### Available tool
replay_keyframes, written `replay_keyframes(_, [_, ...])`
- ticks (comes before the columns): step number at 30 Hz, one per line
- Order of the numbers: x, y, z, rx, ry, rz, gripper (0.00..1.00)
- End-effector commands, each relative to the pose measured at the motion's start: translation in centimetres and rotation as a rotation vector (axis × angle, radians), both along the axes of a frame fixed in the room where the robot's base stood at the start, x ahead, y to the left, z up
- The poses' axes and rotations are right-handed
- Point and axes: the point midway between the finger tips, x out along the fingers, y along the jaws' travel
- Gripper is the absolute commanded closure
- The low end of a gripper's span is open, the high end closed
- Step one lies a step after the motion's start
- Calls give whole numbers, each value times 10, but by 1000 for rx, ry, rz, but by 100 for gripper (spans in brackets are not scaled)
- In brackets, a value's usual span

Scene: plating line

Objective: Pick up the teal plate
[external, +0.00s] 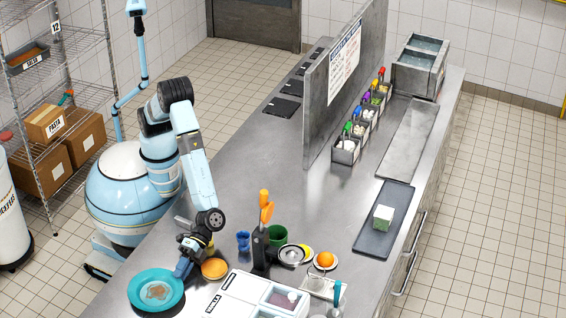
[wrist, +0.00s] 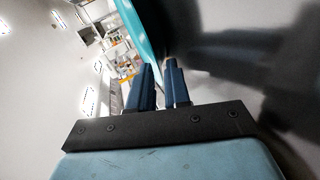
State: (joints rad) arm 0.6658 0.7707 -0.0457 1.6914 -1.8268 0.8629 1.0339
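The teal plate (external: 137,294) is at the front left of the steel counter, with a brownish round piece of food on it. My gripper (external: 181,270) reaches down to the plate's upper right rim in the external view. In the wrist view, the two blue fingers of my gripper (wrist: 159,72) stand close together with a narrow gap. The plate's teal rim (wrist: 141,32) runs down into that gap, and the fingers look shut on it. The fingertips' contact is partly hidden. I cannot tell whether the plate is clear of the counter.
An orange bowl (external: 215,269) sits just right of my gripper. A white topping box (external: 240,291), blue cup (external: 243,241), green cup (external: 277,235) and a black holder (external: 261,250) with orange-handled tools stand farther right. The counter's middle (external: 250,175) is clear.

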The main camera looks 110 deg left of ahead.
Motion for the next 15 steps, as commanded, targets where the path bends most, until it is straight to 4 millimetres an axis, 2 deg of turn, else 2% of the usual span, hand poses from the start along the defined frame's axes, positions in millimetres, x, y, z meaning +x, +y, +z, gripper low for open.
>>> replay_keyframes(3, [0,-9,-4,1,0,0,83])
replay_keyframes(9, [0,-9,-4,1,0,0,83])
replay_keyframes(15, [0,-9,-4,1,0,0,100])
